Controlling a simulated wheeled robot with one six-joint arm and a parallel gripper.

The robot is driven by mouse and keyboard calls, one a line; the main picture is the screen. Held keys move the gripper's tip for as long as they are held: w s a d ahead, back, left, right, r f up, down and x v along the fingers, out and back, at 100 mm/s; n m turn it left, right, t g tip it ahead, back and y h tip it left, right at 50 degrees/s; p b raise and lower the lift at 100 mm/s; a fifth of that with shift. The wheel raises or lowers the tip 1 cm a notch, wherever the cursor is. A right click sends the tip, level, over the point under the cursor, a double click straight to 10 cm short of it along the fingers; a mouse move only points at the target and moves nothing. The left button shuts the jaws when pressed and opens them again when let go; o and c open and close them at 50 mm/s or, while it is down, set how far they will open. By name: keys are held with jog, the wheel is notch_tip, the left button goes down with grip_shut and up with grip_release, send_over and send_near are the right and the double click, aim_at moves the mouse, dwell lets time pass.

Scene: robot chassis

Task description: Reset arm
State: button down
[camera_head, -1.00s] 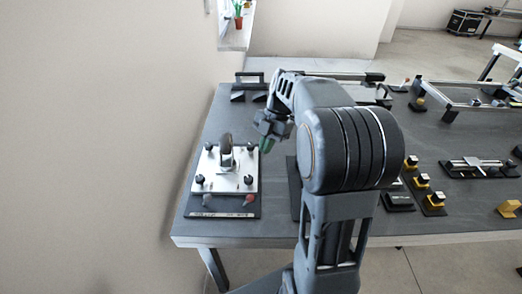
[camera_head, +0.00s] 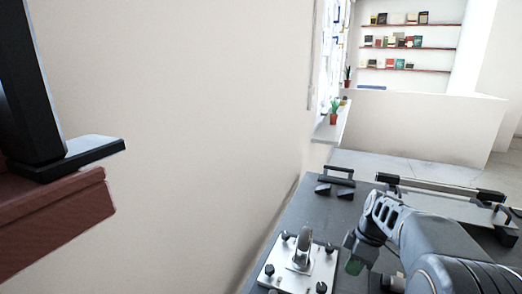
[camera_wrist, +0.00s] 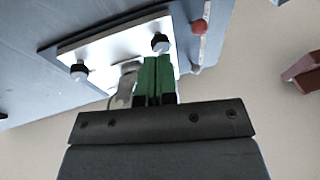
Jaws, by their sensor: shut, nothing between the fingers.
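My arm comes in from the lower right of the head view and hangs over the table (camera_head: 345,198). My gripper (camera_head: 354,267), with green fingers, points down just right of a white plate with a curved metal handle (camera_head: 301,252). In the wrist view the green fingers (camera_wrist: 155,78) are together with nothing between them. Behind them the white plate (camera_wrist: 100,52) with black knobs shows, and the handle (camera_wrist: 124,85) is partly hidden by the fingers. I cannot tell the exact gap between the fingers and the handle.
A black bracket (camera_head: 336,180) stands at the table's far left, and a long framed fixture (camera_head: 440,200) lies behind my arm. A wall runs along the left of the table. A reddish ledge with a dark object (camera_head: 50,225) is at far left. A plant (camera_head: 334,112) sits on the sill.

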jog(key=s+a+r+m+t+h+p, duration=0.3)
jog(key=s+a+r+m+p, duration=0.4)
jog(key=s+m, duration=0.5)
jog(key=shift+a+r+m+t, duration=0.3)
jog(key=shift+a+r+t, duration=0.2)
jog(key=shift+t, duration=0.2)
